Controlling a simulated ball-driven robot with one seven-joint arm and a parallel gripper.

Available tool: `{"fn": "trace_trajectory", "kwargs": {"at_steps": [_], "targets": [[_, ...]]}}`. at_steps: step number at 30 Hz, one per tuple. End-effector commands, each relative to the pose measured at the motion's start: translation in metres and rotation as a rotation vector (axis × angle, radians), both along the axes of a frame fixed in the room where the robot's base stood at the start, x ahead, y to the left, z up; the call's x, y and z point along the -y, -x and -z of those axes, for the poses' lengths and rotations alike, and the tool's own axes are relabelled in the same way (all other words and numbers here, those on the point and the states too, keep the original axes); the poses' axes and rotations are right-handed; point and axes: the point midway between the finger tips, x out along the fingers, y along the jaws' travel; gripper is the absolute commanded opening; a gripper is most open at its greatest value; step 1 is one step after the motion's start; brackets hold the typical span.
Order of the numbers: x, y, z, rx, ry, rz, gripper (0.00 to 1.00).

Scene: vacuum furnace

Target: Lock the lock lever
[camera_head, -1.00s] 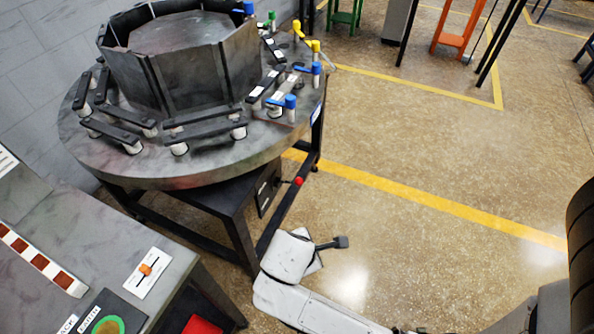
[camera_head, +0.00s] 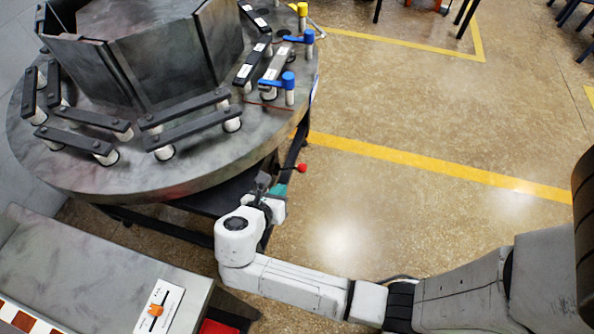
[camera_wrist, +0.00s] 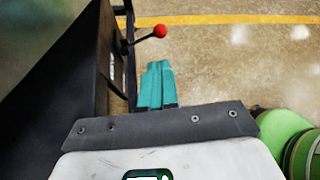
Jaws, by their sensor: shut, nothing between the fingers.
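The lock lever shows as a red ball knob (camera_head: 302,168) on a short dark rod, below the edge of the round table. In the wrist view the red knob (camera_wrist: 160,31) sticks out to the right from a dark frame, above and beyond the fingers. My gripper (camera_wrist: 158,66) has teal fingers that lie together, with nothing between them. They are apart from the knob in the wrist view. In the head view my gripper (camera_head: 281,190) is small and partly hidden by my wrist, just below and left of the knob. The lever's base is hard to make out.
The round metal table (camera_head: 200,165) carries black clamp bars, blue-handled valves (camera_head: 288,80) and an upright panelled housing (camera_head: 140,60). A grey console (camera_head: 90,270) with an orange slider (camera_head: 157,310) stands at lower left. Green cylinders (camera_wrist: 285,140) show at the wrist view's right. Floor to the right is open.

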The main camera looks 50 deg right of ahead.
Motion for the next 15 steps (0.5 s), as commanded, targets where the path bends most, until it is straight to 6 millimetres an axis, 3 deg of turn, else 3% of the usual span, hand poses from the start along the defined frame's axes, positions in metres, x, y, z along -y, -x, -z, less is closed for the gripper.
{"fn": "trace_trajectory", "kwargs": {"at_steps": [5, 15], "targets": [[0.010, -0.001, 0.008, -0.001, 0.000, 0.003, 0.00], [0.060, -0.012, 0.045, -0.001, -0.002, 0.006, 0.00]]}}
